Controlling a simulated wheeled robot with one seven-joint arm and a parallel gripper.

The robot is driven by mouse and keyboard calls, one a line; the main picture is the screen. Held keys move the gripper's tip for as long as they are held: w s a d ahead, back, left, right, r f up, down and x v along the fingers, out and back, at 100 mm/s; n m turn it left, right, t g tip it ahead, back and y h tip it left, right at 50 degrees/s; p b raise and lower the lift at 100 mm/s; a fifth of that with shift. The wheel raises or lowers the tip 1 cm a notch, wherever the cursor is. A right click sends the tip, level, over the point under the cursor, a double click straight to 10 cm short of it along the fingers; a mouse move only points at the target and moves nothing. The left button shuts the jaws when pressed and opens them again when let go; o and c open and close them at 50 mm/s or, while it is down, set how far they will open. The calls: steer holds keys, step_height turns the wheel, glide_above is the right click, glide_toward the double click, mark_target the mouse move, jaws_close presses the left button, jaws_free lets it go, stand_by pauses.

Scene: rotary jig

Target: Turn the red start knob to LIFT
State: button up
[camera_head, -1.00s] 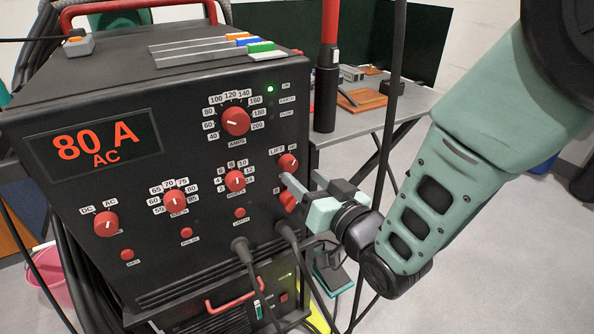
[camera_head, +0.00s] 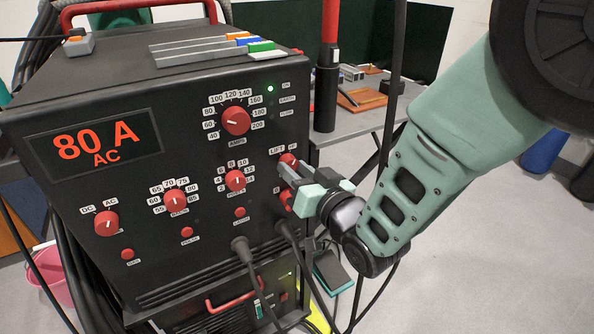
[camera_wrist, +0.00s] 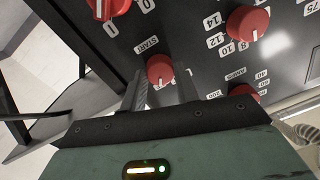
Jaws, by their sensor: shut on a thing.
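The red start knob (camera_head: 289,160) is at the upper right of the welder's black front panel, below the LIFT label (camera_head: 277,152) and the HF label. My gripper (camera_head: 284,172) reaches it from the right, its fingers partly covering the knob. In the wrist view, the start knob (camera_wrist: 160,69) sits beside the START label (camera_wrist: 147,43), between the fingertips of my gripper (camera_wrist: 162,82). My gripper is shut on it. A white pointer line shows on the knob in the wrist view, but the fingers hide the LIFT and HF labels there.
Another red knob (camera_head: 286,201) sits just below my gripper. The AMPS knob (camera_head: 236,121) and a small dial knob (camera_head: 235,181) are to the left. Cables plug in below. A dark upright cable (camera_head: 392,100) hangs in front of the table, near my arm.

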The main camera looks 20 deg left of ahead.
steer(key=n+b, duration=0.2)
steer(key=n, duration=0.3)
steer(key=shift+n+b, duration=0.3)
steer(key=shift+b, duration=0.05)
steer(key=n+b, duration=0.2)
steer(key=n, duration=0.3)
steer(key=shift+n+h, duration=0.4)
stand_by(0.3)
steer(key=o, duration=1)
steer(key=shift+s, duration=0.1)
steer(key=v, duration=1.2)
